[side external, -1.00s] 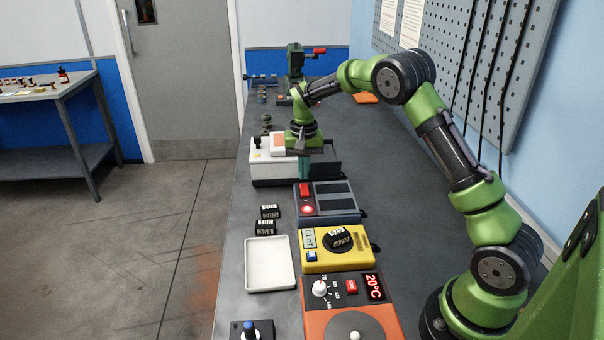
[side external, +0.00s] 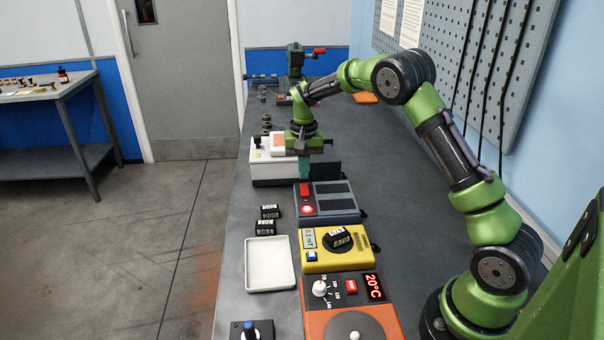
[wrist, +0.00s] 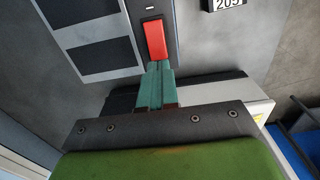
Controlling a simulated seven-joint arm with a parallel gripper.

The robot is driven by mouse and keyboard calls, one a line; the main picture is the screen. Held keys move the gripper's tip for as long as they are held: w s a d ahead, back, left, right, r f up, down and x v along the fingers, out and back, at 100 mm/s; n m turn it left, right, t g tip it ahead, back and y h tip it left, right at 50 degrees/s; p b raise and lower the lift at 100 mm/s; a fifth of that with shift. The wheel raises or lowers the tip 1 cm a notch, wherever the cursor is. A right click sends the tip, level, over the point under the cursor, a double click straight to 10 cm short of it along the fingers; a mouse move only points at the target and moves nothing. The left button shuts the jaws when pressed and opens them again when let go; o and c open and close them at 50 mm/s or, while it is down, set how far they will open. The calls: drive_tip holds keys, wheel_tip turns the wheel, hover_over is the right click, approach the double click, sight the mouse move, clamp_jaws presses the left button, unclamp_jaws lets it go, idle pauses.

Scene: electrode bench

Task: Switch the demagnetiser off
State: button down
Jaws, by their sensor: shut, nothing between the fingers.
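The demagnetiser (side external: 335,203) is a dark grey box with two black pads on top, in the middle of the bench in the side view. It also fills the upper left of the wrist view (wrist: 88,38). Its red rocker switch (side external: 305,190) stands at the box's far left; the wrist view shows the switch (wrist: 154,40) clearly. A red lamp (side external: 307,210) near it glows. My gripper (side external: 304,177) points down just beyond the switch. Its teal fingers (wrist: 156,68) are together and empty, with the tips at the switch's end; I cannot tell whether they touch it.
A yellow meter (side external: 318,263) with a dial and an orange hotplate unit (side external: 318,318) stand nearer the camera. Small black numbered blocks (side external: 268,220) and a white tray (side external: 269,264) lie to the left.

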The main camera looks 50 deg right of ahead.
sight(307, 188)
drive_tip(key=shift+f, duration=1)
idle(1.0)
wheel_tip(307, 188, up, 6)
idle(0.7)
drive_tip(key=shift+d+f, duration=0.1)
drive_tip(key=shift+s+a+f+n, duration=0.15)
drive_tip(key=shift+s+a, duration=0.15)
drive_tip(key=shift+s, duration=0.2)
drive_tip(key=shift+s+a+f+n, duration=0.15)
drive_tip(key=shift+s+a, duration=0.15)
drive_tip(key=shift+s, duration=0.2)
drive_tip(key=s+a+r+n+t, duration=0.1)
drive_tip(key=s+a+r, duration=0.3)
drive_tip(key=s, duration=0.4)
drive_tip(key=s+a+r+n+t+y, duration=0.1)
drive_tip(key=s+a+r+n+t, duration=0.1)
drive_tip(key=s+a+r, duration=0.3)
drive_tip(key=s+a+r+n+t+y, duration=0.1)
drive_tip(key=s+a+r+t, duration=0.3)
drive_tip(key=s, duration=0.7)
drive_tip(key=shift+a+r, duration=0.25)
drive_tip(key=shift+a, duration=0.6)
